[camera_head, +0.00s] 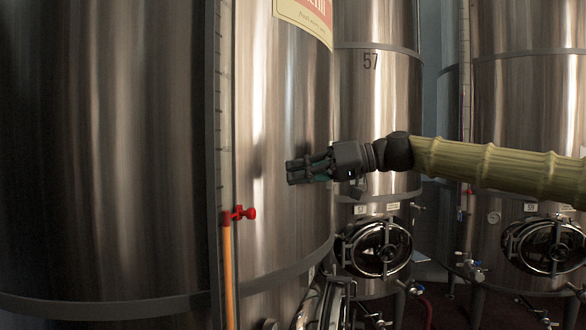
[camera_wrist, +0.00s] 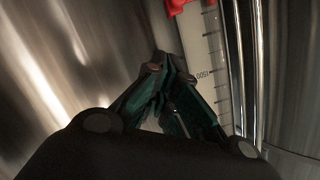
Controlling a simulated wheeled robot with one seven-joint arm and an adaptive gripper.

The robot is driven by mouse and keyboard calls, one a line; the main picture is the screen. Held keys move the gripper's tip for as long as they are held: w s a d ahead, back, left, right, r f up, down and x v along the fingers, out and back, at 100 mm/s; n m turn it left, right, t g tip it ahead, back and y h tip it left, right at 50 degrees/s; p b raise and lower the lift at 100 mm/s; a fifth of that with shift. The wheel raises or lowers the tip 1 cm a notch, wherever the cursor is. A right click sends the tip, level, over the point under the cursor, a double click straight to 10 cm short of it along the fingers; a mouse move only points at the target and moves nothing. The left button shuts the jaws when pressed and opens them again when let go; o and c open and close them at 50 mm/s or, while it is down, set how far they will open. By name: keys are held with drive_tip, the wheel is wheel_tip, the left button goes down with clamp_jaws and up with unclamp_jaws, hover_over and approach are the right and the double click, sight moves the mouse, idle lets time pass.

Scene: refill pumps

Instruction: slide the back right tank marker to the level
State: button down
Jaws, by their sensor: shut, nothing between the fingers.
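A red tank marker (camera_head: 240,213) sits on the upright level gauge (camera_head: 225,120) of the near steel tank in the head view. An orange column (camera_head: 229,280) fills the lower gauge, its top at about the marker's height. My gripper (camera_head: 289,172) is shut and empty, to the right of the marker and a little higher, apart from it. In the wrist view the shut fingertips (camera_wrist: 158,63) point towards the gauge scale (camera_wrist: 207,60), and part of the red marker (camera_wrist: 177,5) shows at the top edge, cut off. Whether this is the back right tank, I cannot tell.
The near tank's curved steel wall (camera_head: 285,110) lies beside my gripper. A tank numbered 57 (camera_head: 370,110) stands behind, with a round hatch (camera_head: 383,247) low down. Another tank (camera_head: 525,100) stands at the right. Pipes and hoses crowd the floor.

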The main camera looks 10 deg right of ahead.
sight(246, 213)
drive_tip(key=a+f+p, duration=0.4)
drive_tip(key=a+p, duration=0.1)
drive_tip(key=a, duration=0.2)
drive_tip(key=shift+s+a+f, duration=0.15)
drive_tip(key=shift+a+f, duration=0.05)
drive_tip(key=shift+f, duration=0.15)
drive_tip(key=shift+d, duration=0.1)
drive_tip(key=shift+f, duration=0.15)
drive_tip(key=f+b, duration=0.1)
drive_tip(key=b, duration=0.1)
drive_tip(key=shift+b, duration=0.4)
drive_tip(key=shift+r, duration=0.15)
